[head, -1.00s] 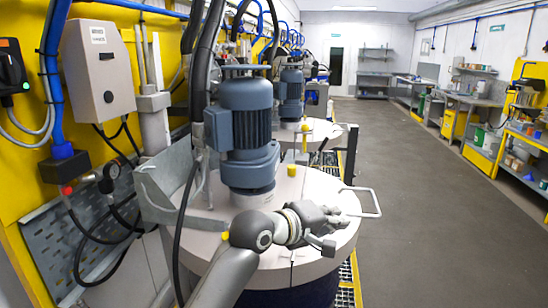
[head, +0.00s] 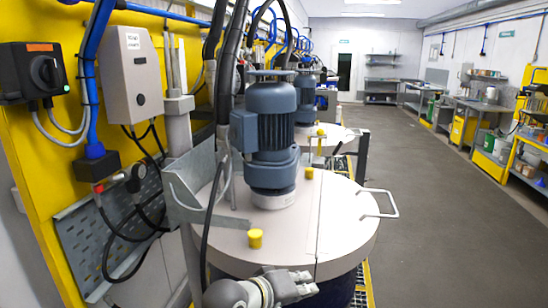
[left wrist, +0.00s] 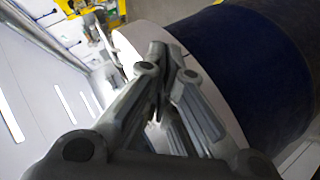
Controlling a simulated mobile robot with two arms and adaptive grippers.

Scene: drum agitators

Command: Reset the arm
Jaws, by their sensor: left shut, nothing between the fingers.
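My left gripper (head: 305,282) is low in the head view, in front of the near edge of the round drum lid (head: 335,225). Its fingers are together with nothing between them. The left wrist view shows its closed fingertips (left wrist: 172,52) beside the dark blue drum (left wrist: 265,65) and the pale lid rim (left wrist: 218,92). I cannot tell how close they are to the drum. On the lid stands a blue-grey agitator motor (head: 271,130). A metal handle (head: 385,203) sticks out at the lid's right edge. My right gripper is not in view.
A yellow wall panel (head: 50,190) on the left carries a grey control box (head: 133,70) and a black switch (head: 32,73). A yellow cap (head: 255,238) sits on the lid. More drums stand behind. The grey floor (head: 430,220) to the right is clear.

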